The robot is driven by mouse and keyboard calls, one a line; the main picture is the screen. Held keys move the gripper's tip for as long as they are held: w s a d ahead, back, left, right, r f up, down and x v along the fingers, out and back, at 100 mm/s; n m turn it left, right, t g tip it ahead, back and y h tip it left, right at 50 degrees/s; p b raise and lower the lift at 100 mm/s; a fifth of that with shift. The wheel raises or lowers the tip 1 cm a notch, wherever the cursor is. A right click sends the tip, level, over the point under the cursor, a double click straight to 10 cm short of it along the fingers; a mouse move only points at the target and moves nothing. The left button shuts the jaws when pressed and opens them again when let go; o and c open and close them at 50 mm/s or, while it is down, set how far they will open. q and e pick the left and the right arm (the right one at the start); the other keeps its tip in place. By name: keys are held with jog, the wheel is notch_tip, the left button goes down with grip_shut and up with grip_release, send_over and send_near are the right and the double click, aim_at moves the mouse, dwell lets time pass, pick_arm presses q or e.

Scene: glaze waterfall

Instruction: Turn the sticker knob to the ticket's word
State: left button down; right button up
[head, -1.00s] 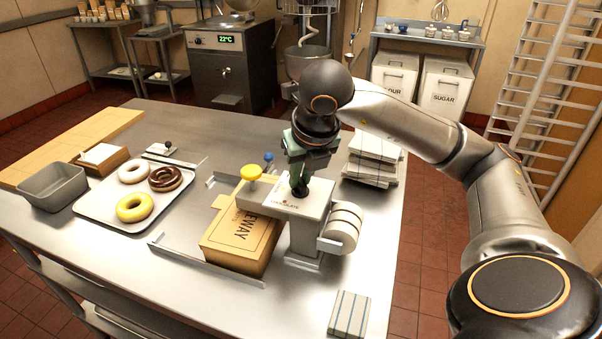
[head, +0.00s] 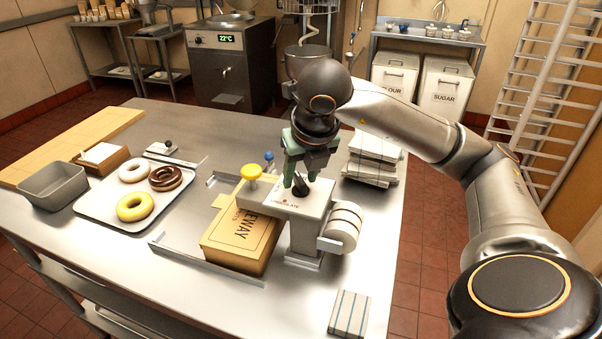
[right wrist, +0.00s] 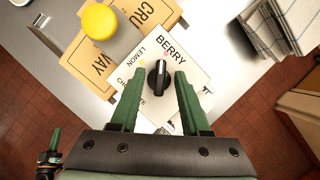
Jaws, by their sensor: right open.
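The sticker machine (head: 308,208) stands on the steel table with a black knob (head: 301,187) on its top plate. In the right wrist view the knob (right wrist: 158,78) has a white pointer line aimed up the picture, toward the pink dot beside BERRY (right wrist: 171,45). LEMON (right wrist: 141,53) is to its left, and a partly hidden word is lower left. My right gripper (head: 297,182) is open above the machine. In its wrist view the green fingers (right wrist: 159,76) stand apart on either side of the knob, with gaps visible. No readable ticket shows.
A cardboard box (head: 240,232) lies left of the machine between metal rails, with a yellow button (head: 251,171) above it. A tray (head: 105,210) of doughnuts is farther left. Stacked striped packs (head: 372,160) stand behind right; another pack (head: 349,314) lies in front.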

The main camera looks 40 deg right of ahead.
jog(key=v, duration=0.5)
jog(key=shift+r+p, duration=0.25)
jog(key=shift+p, duration=0.15)
jog(key=p+v, duration=0.4)
jog(key=v, duration=0.3)
jog(key=shift+s, duration=0.1)
